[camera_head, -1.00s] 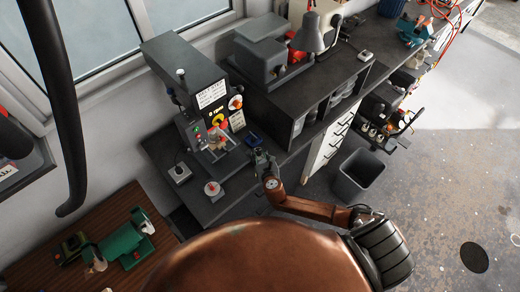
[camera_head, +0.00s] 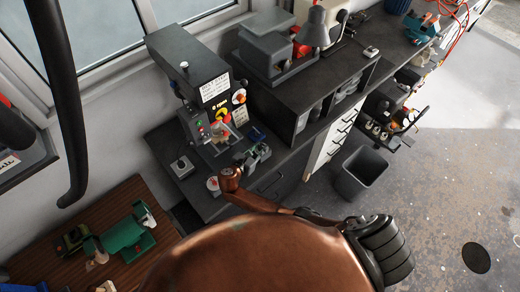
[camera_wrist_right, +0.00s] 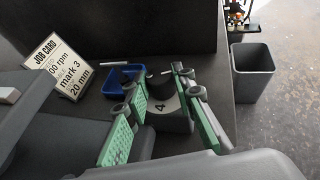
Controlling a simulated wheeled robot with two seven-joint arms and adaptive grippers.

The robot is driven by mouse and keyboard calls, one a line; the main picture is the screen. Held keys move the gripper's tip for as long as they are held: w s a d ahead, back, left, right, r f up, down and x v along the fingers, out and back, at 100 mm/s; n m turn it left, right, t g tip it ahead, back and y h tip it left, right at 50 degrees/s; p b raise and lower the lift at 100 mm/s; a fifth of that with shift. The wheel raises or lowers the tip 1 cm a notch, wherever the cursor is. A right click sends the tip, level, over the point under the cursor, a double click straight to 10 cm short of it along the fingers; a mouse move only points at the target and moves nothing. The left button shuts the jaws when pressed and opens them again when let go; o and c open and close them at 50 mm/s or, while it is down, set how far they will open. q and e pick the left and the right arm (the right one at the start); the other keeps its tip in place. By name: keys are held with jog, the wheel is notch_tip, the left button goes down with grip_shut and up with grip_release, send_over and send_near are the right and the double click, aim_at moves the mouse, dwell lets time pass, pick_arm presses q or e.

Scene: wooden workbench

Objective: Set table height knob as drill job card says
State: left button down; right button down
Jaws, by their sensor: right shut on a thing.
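The drill press (camera_head: 190,75) stands on the dark bench against the wall. My right gripper (camera_head: 258,152) is at the bench's front, right of the press. My left gripper is not in view.
A blue tray (camera_wrist_right: 118,80) lies behind the fingers, close to the left one. A grey box with a small lever (camera_head: 182,168) and a round white thing with a red top (camera_head: 212,185) are at the bench's left front. A grey bin (camera_head: 360,174) stands on the floor.

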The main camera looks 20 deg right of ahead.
jog(key=shift+w+d+r+m+g, duration=0.1)
jog(key=shift+m+g, duration=0.2)
jog(key=c, duration=1.6)
grip_release()
jog(key=v, duration=1.2)
jog(key=shift+f, duration=0.2)
